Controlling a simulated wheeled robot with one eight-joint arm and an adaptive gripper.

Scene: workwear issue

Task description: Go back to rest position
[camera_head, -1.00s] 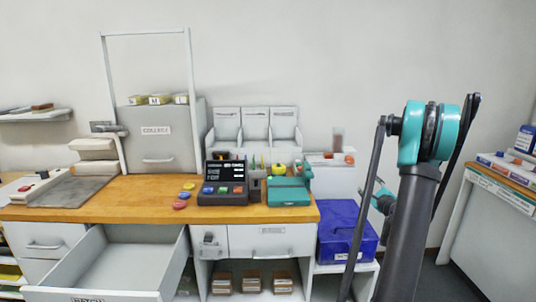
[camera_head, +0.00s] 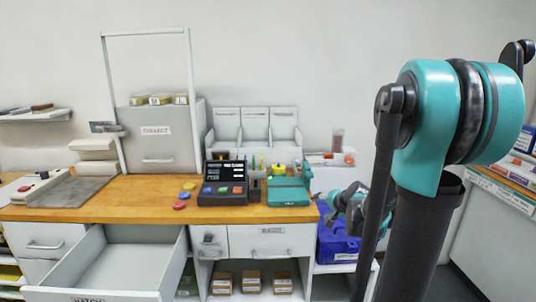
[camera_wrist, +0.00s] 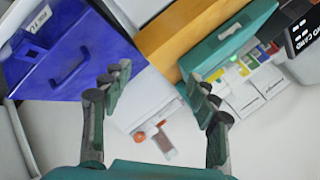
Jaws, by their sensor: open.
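My gripper (camera_wrist: 160,110) is open and empty in the wrist view, its two dark fingers spread apart. In the head view my arm fills the right side, and its teal wrist part shows in front of the blue box; the fingertips cannot be made out there. The wrist view shows the blue box (camera_wrist: 75,55) to the left of the fingers and a teal device (camera_wrist: 228,38) on the wooden counter to the upper right. Nothing is between the fingers at their own depth; a small shelf with orange items lies beyond them.
The wooden counter (camera_head: 130,205) holds a dark keypad terminal (camera_head: 223,185), coloured buttons (camera_head: 182,200) and the teal device (camera_head: 288,192). A drawer (camera_head: 120,262) stands open at the front left. The blue box (camera_head: 336,245) sits right of the counter. A second table is at far right.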

